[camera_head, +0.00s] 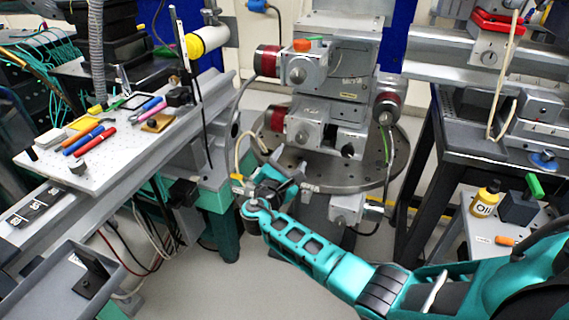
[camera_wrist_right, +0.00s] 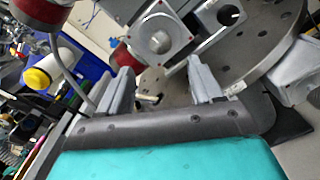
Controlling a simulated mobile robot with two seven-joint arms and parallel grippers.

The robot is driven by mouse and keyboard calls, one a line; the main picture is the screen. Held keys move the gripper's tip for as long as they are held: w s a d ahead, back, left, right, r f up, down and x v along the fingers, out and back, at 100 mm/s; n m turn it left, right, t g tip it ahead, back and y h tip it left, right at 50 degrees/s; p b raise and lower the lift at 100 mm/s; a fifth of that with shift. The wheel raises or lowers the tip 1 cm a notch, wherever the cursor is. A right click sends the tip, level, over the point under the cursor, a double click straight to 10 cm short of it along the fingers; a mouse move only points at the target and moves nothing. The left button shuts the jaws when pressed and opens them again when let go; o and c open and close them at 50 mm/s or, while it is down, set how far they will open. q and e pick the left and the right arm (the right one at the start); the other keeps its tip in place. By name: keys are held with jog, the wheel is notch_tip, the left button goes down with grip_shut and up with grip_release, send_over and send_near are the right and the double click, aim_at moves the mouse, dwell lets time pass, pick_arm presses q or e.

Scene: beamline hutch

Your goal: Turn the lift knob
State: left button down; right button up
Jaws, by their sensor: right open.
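The motorised stage stack (camera_head: 335,85) stands on a round perforated plate (camera_head: 375,175) in the middle of the head view. It carries red-banded round housings (camera_head: 268,60) and a lower grey block (camera_head: 347,208). I cannot tell for certain which part is the lift knob. My right gripper (camera_head: 268,178) is open at the plate's front left edge. In the right wrist view its two grey fingers (camera_wrist_right: 163,75) stand apart. A small metallic, brass-tinted fitting (camera_wrist_right: 150,99) shows between them, not gripped. My left gripper is not in view.
A perforated board (camera_head: 115,155) with pens and small parts lies at the left. A dark bench (camera_head: 465,140) stands at the right, with a yellow bottle (camera_head: 485,198) on a lower shelf. Cables hang beside the stage. Floor shows below the arm.

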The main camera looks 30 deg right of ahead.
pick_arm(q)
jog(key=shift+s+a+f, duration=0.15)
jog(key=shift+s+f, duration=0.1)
pick_arm(e)
jog(key=v, duration=0.3)
jog(key=shift+s+a, duration=0.15)
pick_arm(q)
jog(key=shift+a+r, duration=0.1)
pick_arm(e)
jog(key=shift+f, duration=0.1)
